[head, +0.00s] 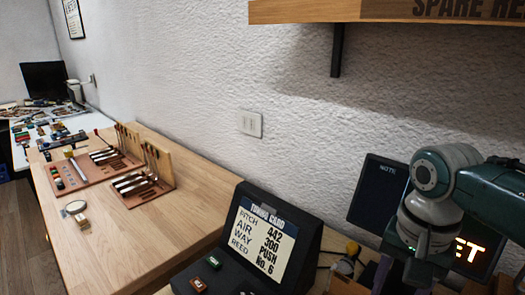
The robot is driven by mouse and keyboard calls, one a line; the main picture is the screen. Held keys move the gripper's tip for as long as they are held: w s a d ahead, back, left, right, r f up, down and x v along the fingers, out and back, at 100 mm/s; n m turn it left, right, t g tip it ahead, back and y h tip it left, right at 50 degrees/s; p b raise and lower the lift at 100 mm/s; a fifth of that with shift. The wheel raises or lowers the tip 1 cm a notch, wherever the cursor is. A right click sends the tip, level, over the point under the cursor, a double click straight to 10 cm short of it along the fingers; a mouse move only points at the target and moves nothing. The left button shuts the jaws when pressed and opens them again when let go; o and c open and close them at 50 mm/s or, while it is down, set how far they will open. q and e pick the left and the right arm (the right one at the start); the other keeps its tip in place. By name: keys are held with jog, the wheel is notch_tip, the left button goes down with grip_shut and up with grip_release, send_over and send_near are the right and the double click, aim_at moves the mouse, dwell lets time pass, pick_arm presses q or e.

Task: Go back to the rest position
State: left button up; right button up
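My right arm comes in from the right edge, grey and dark green, bent downward in front of a dark display. Its hand, with the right gripper (412,265), hangs at the lower right; the fingers are dark and run into the clutter and the bottom edge, so their opening cannot be made out. My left gripper is not in view.
A tuning card stand (262,240) stands at bottom centre. A dark display (374,190) is behind my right arm. A shelf (310,11) juts from the wall above. Tool trays (82,178) lie on the wooden bench (205,185), which has bare room at its middle.

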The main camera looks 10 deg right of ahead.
jog(key=s+a+r+n+t, duration=0.1)
jog(key=s+a+n, duration=0.25)
jog(key=s, duration=0.35)
jog(key=s+a+n+t, duration=0.1)
jog(key=s+a+n, duration=0.1)
jog(key=s+n, duration=0.4)
jog(key=s+r+n+t, duration=0.1)
jog(key=s+r+n, duration=0.1)
jog(key=s+r, duration=0.45)
notch_tip(320, 180, up, 30)
jog(key=p, duration=3)
jog(key=shift+s+d+f, duration=0.2)
jog(key=shift+f, duration=0.05)
